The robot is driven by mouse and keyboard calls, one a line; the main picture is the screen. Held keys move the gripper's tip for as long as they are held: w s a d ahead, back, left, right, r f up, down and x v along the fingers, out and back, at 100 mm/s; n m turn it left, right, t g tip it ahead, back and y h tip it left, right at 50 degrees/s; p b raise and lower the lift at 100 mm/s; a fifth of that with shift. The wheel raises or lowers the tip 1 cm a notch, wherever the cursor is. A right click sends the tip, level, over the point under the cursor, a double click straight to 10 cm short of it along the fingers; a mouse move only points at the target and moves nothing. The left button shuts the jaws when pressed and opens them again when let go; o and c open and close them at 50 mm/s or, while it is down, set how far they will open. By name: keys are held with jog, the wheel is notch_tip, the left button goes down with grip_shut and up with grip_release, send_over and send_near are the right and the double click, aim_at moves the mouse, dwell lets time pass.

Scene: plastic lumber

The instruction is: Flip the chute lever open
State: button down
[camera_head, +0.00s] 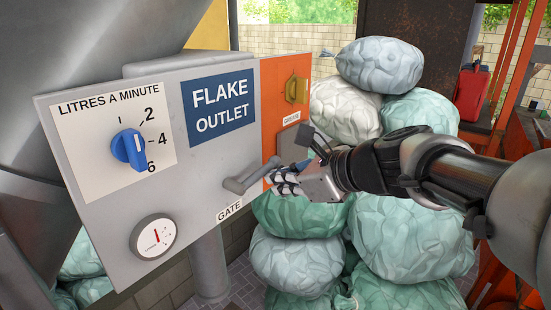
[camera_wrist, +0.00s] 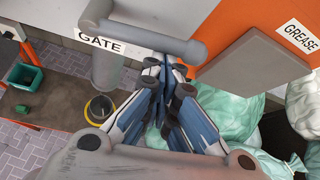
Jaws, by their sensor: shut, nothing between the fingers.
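The chute lever (camera_head: 248,177) is a grey bar on the lower right of the grey outlet panel, just above the GATE label (camera_head: 229,210). In the wrist view the lever (camera_wrist: 145,38) runs from upper left to a rounded end piece at the right. My gripper (camera_head: 272,180) is shut and empty, with its fingertips close to the lever's right end. In the wrist view my gripper (camera_wrist: 167,68) points up at the lever from just below it. I cannot tell whether the fingertips touch it.
The panel also holds a blue dial (camera_head: 130,148) and a round gauge (camera_head: 153,237). Stuffed sacks (camera_head: 410,235) are piled close behind and below my gripper. A red can (camera_head: 471,92) stands farther right.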

jog(key=r+n+t+b, duration=0.1)
jog(key=b, duration=0.1)
jog(key=r+n+t+h+b, duration=0.1)
jog(key=b, duration=0.1)
jog(key=r+n+t+b, duration=0.1)
jog(key=r+n+b, duration=0.1)
jog(key=shift+s+a+r+t+h, duration=0.1)
jog(key=shift+s+a+t+h, duration=0.2)
jog(key=shift+s+a+t, duration=0.1)
jog(key=r+n+t+b, duration=0.1)
jog(key=b, duration=0.1)
jog(key=s+n+t+b, duration=0.1)
jog(key=b, duration=0.1)
jog(key=shift+a+r+n, duration=0.3)
jog(key=shift+a+r, duration=0.05)
jog(key=s+r+n+t+b, duration=0.1)
jog(key=b, duration=0.1)
jog(key=a+n+b, duration=0.1)
jog(key=b, duration=0.1)
jog(key=shift+s+a+r+n+t+b, duration=0.1)
jog(key=shift+s+r+n+t+b, duration=0.2)
jog(key=shift+s+r+t+b, duration=0.1)
jog(key=shift+w, duration=0.1)
